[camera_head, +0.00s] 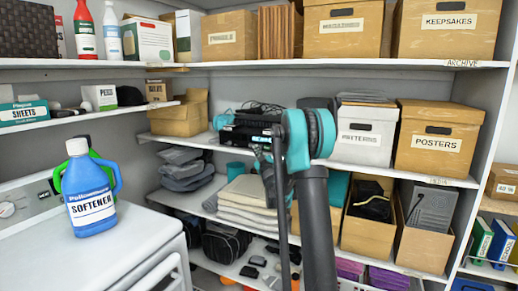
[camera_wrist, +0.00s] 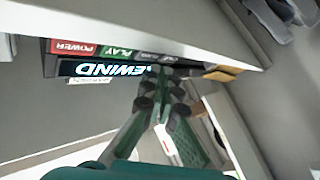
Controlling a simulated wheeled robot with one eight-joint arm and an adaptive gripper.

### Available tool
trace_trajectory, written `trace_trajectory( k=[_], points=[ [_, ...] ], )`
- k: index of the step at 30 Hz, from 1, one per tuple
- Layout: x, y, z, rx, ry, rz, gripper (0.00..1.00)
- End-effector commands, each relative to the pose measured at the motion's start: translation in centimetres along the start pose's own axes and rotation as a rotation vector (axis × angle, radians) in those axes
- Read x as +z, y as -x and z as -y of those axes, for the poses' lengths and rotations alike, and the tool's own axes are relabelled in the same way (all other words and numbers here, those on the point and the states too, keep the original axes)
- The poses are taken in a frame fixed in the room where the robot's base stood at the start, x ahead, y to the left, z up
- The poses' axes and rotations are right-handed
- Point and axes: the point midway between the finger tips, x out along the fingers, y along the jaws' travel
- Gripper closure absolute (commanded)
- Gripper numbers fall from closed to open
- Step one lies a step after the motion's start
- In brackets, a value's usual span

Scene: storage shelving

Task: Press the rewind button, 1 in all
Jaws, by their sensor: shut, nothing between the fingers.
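In the wrist view, a dark device sits along a pale shelf edge. It has a red POWER button (camera_wrist: 72,48), a green PLAY button (camera_wrist: 114,53) and darker buttons (camera_wrist: 147,57) further right, whose labels I cannot read. Large lit letters (camera_wrist: 98,69), partly cut off, read like "REWIND" below the row. My gripper (camera_wrist: 165,76) is shut and empty, its fingertips at the right end of the lettering, partly covering that end. I cannot tell whether they touch a button. In the head view my arm stands before the middle shelf and the device's buttons cannot be made out.
The white shelf board (camera_wrist: 190,39) runs close to the fingers in the wrist view. In the head view, a POSTERS box (camera_head: 437,142) and a white box (camera_head: 362,136) stand right of my arm. A blue softener bottle (camera_head: 90,198) stands on a white appliance (camera_head: 98,255) at left.

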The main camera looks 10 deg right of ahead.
Motion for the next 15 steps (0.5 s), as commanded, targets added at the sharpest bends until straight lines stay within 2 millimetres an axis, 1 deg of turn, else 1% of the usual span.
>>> trace_trajectory(
  k=[7, 15],
  points=[
    [-0.2, 0.2, 0.2, 0.000, 0.000, 0.000, 1.00],
    [-1.4, 1.9, 1.4, -0.001, -0.002, -0.001, 1.00]
  ],
)
